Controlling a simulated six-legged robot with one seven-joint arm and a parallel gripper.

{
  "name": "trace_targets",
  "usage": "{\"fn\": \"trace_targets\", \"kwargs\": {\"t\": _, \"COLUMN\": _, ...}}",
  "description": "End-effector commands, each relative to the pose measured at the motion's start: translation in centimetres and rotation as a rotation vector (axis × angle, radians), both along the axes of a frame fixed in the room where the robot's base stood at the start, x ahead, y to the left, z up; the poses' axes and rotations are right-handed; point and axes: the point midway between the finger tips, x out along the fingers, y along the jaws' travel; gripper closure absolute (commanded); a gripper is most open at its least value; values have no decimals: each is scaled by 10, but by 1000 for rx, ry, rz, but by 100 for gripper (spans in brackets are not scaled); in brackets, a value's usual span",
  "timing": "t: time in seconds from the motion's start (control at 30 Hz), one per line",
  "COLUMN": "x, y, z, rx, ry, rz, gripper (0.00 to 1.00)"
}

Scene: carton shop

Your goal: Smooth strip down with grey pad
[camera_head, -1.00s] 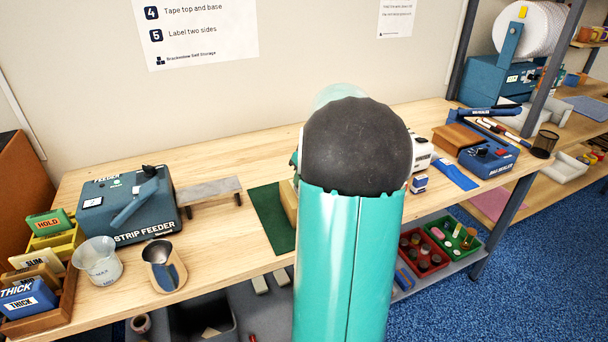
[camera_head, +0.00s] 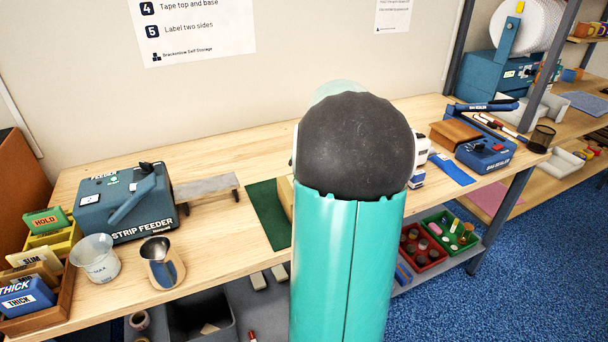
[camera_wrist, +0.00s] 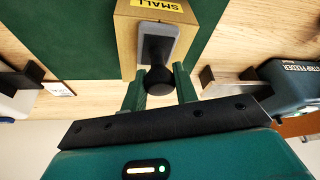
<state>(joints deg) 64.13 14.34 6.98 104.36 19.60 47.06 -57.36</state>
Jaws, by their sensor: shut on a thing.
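My gripper (camera_wrist: 158,90) is shut on the black knob (camera_wrist: 159,80) of the grey pad (camera_wrist: 157,42) in the wrist view. The pad lies against the face of a brown carton (camera_wrist: 127,45) with a yellow SMALL label (camera_wrist: 160,5). No strip shows clearly on the carton; the pad covers part of that face. In the head view, my arm hides the gripper and pad, and only a sliver of the carton (camera_head: 285,193) shows. The carton sits on a green mat (camera_head: 264,208).
The blue strip feeder (camera_head: 128,203) with its grey outfeed plate (camera_head: 206,186) stands left of the mat. A bag sealer (camera_head: 484,150) stands at the right.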

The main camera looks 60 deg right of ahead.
Motion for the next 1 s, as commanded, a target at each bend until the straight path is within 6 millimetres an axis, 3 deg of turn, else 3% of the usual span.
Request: {"fn": "trace_targets", "kwargs": {"t": 1.0, "x": 0, "y": 0, "z": 69, "rx": -1, "ry": -1, "rz": 1, "gripper": 89}}
